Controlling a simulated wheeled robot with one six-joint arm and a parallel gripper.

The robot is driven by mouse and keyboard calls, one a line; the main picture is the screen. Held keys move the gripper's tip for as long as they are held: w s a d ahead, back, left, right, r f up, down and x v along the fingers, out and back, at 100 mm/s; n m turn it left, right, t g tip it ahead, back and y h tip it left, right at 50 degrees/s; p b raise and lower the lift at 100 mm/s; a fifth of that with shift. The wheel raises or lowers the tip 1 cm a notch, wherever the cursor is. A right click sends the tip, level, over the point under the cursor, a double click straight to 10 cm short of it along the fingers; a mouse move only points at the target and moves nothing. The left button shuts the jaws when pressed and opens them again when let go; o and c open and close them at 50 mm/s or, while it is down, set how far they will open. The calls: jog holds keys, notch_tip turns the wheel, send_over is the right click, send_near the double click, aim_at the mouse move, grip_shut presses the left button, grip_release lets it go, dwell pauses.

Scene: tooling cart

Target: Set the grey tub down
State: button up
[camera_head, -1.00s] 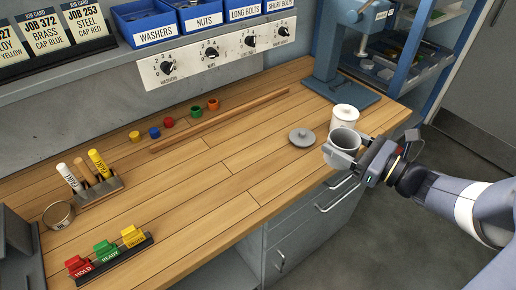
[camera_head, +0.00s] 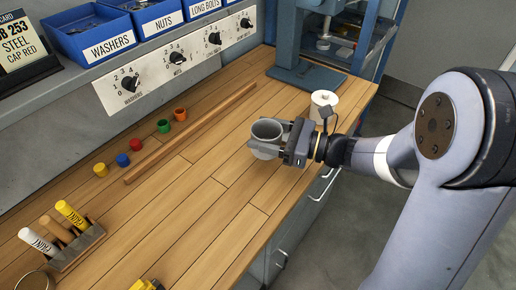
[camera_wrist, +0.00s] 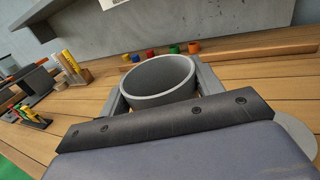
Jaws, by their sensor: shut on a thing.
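The grey tub (camera_head: 266,133) is a small open-topped cup, upright over the right part of the wooden bench in the head view. My gripper (camera_head: 272,142) is shut on it, one finger on each side. The wrist view shows the tub (camera_wrist: 158,82) between the two fingers, its open mouth facing up and its inside looking empty. I cannot tell whether its base touches the wood.
A wooden strip (camera_head: 190,134) and several coloured caps (camera_head: 137,145) lie toward the back. The marker holder (camera_head: 78,246) is at lower left. The bench (camera_head: 180,210) is clear left of the tub.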

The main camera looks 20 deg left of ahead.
jog(key=shift+f, duration=2.5)
jog(key=shift+f+b, duration=0.1)
jog(key=shift+b, duration=0.2)
jog(key=shift+f, duration=0.15)
jog(key=o, duration=1)
jog(key=shift+c, duration=0.2)
jog(key=shift+r, duration=0.2)
jog(key=shift+d, duration=0.2)
jog(key=d, duration=0.7)
jog(key=s+d, duration=0.1)
jog(key=d, duration=0.3)
jog(key=shift+d+b, duration=0.3)
jog(key=shift+b, duration=0.05)
